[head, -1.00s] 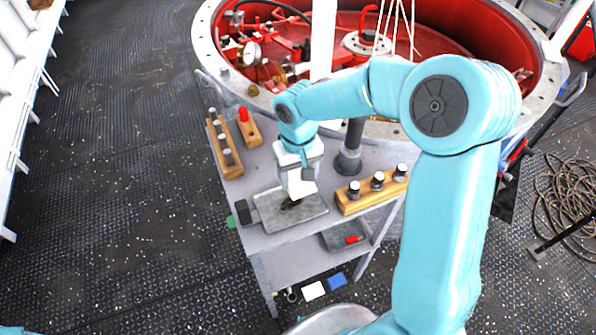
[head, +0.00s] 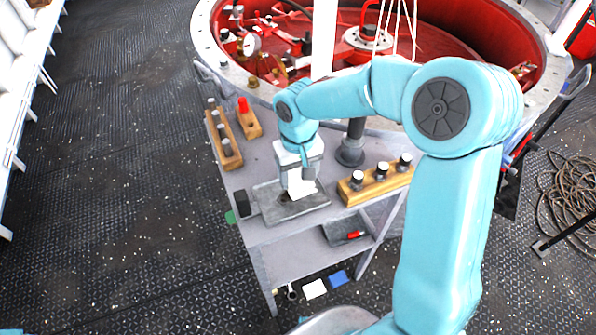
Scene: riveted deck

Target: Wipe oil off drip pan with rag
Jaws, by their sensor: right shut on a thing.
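The drip pan (head: 312,205) is a shallow grey tray lying flat on the grey cart top, near its front left. My right gripper (head: 299,181) points down over the middle of the pan. It is shut on a white piece that I take to be the rag (head: 301,190), low at the pan's surface; I cannot tell whether it touches. A small dark patch of oil shows at the left of the rag, and the rest of that spot is hidden behind the gripper. My left gripper is out of view.
A wooden block with several metal pegs (head: 222,140) and one with a red knob (head: 248,118) stand behind left. Another pegged block (head: 377,183) stands close right of the pan. A dark box (head: 241,203) adjoins the pan's left side. A post (head: 351,150) rises behind.

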